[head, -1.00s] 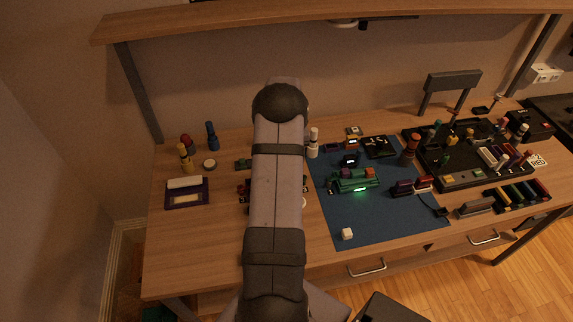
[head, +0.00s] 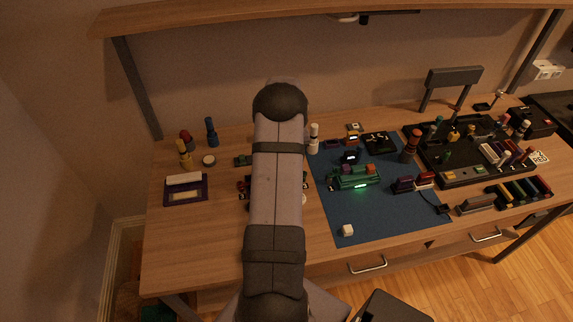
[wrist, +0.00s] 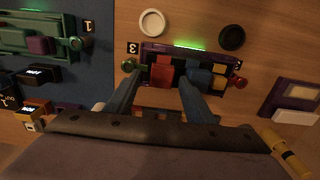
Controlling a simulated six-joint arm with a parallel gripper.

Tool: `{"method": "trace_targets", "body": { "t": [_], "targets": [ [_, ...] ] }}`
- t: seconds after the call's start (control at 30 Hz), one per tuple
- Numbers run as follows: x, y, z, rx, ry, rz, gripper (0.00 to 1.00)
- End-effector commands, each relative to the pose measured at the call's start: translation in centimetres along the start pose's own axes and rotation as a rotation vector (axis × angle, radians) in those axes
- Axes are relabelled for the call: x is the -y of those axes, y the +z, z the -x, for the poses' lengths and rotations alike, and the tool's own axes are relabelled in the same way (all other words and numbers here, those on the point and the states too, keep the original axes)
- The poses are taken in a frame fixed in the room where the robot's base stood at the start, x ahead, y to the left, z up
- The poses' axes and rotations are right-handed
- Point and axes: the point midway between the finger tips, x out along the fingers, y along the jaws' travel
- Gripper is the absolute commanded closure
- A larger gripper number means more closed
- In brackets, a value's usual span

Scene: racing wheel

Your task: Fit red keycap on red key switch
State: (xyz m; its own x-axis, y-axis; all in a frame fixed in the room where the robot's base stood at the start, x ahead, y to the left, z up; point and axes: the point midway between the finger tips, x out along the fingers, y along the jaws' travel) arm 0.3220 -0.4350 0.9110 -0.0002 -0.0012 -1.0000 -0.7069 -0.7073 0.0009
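In the wrist view, my gripper (wrist: 163,80) is open, its two bluish fingers apart over a purple-framed key board (wrist: 215,57) marked 3. A red block (wrist: 161,74) on that board shows between the fingertips, with no clear grip on it. I cannot tell whether this block is the red keycap or the red key switch. A blue block (wrist: 199,77) lies just right of the right fingertip, and yellow blocks sit at the board's right end. In the head view, my arm hides the gripper and most of this board.
A green-framed board (head: 355,178) marked 1 with purple and orange keys stands on the blue mat (head: 390,220). White (wrist: 151,22) and black (wrist: 231,38) round pieces lie beyond the purple board. A purple-and-white device (head: 186,190) is at the left. The front left tabletop is clear.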

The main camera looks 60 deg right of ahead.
Motion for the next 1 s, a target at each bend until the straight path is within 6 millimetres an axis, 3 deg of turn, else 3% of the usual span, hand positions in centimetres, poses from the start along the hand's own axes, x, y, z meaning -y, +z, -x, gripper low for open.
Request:
{"method": "trace_targets", "body": {
  "t": [0.37, 0.8, 1.0],
  "targets": [
    [0.0, -0.1, 0.5, -0.001, 0.000, 0.000, 0.51],
    [0.0, -0.1, 5.9, -0.004, 0.000, 0.000, 0.51],
    [0.0, 0.0, 7.2, -0.001, 0.000, 0.000, 0.51]
  ]
}}
